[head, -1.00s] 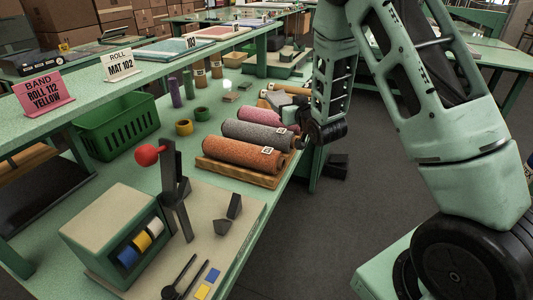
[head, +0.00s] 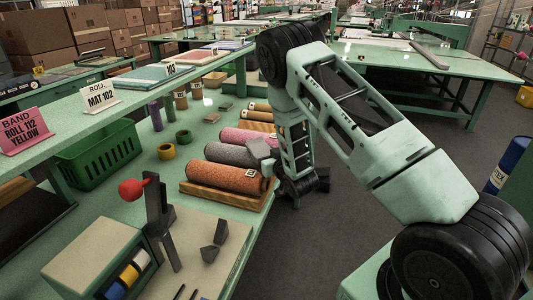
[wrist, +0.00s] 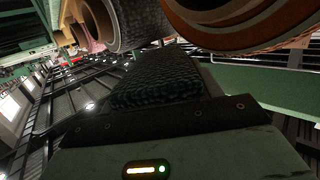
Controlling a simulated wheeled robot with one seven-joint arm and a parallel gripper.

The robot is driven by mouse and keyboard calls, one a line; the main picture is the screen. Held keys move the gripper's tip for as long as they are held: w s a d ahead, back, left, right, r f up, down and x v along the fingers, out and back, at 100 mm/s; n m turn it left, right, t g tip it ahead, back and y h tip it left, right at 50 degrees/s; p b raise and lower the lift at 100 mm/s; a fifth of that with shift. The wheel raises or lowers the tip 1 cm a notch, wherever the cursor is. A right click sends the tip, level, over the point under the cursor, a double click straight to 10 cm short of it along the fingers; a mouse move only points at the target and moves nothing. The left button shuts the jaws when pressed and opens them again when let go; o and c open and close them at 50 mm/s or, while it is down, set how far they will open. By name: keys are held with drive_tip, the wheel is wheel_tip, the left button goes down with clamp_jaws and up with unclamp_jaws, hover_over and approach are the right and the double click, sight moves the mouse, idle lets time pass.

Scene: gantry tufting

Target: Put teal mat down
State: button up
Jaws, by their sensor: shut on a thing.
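My gripper (head: 264,156) is low at the right ends of the rolls on the green table, partly hidden by my arm in the head view. In the wrist view a dark teal, ribbed piece, which I take for the teal mat (wrist: 160,82), sits at my gripper, and the jaws are shut on it. Its full shape and the fingertips are hard to make out. The orange roll (head: 225,178) lies on a wooden cradle, with the grey roll (head: 231,154) and the pink roll (head: 248,137) behind it. Their open ends are close to my gripper in the wrist view.
A green basket (head: 100,155) stands under the raised shelf at the left. Flat mats (head: 158,77) lie on the shelf. The floor at the right is open.

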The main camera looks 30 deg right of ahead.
drive_tip(key=shift+f+b, duration=0.4)
drive_tip(key=shift+b, duration=0.05)
drive_tip(key=shift+f+b, duration=0.3)
drive_tip(key=shift+b, duration=0.05)
drive_tip(key=o, duration=1)
drive_tip(key=shift+r, duration=0.15)
